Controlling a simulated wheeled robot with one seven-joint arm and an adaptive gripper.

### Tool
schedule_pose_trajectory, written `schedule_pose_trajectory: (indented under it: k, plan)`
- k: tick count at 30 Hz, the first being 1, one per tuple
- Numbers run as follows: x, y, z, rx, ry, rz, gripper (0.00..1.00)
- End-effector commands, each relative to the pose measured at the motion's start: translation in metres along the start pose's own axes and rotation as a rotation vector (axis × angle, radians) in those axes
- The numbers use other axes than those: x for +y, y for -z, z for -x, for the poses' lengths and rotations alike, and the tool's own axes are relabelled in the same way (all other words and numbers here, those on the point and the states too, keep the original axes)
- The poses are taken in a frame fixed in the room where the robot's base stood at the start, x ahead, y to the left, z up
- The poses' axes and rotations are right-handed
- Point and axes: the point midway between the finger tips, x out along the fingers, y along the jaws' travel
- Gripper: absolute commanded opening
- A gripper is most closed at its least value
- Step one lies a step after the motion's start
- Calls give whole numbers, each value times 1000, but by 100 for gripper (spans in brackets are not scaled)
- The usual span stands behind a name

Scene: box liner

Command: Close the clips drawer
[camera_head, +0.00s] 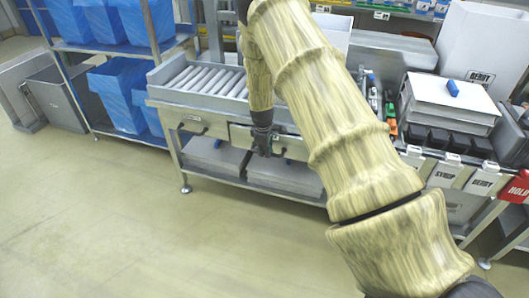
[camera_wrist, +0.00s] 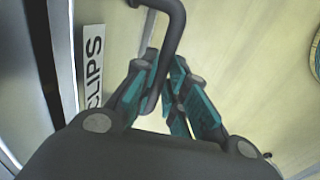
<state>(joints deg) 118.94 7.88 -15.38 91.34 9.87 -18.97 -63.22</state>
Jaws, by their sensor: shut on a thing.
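The clips drawer (camera_head: 241,136) is in the bench below the roller bed, in the head view. In the wrist view its pale front (camera_wrist: 115,45) carries a white label reading CLIPS (camera_wrist: 93,62). A dark bent bar handle (camera_wrist: 174,42) stands out from that front. My gripper (camera_head: 264,150) is at the drawer front in the head view. In the wrist view its teal fingers (camera_wrist: 166,98) are shut around the handle. My arm and gripper hide part of the drawer, and how far it stands out is hard to tell.
Another drawer (camera_head: 196,124) with a dark handle is to the left. Grey boxes (camera_head: 215,156) lie on the shelf below. Blue-lined bins (camera_head: 118,88) fill the rack at left. A bench with black bins (camera_head: 438,138) stands at right. The floor in front is clear.

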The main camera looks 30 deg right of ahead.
Motion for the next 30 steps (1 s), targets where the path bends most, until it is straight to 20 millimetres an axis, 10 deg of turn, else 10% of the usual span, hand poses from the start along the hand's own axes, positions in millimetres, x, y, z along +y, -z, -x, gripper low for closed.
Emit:
schedule_pose_trajectory:
  k: [16,20,30]
  plan:
    - [34,1,-4,3,-9,0,0]
    - [34,0,-4,3,-9,-1,35]
    - [32,0,-3,1,-5,0,35]
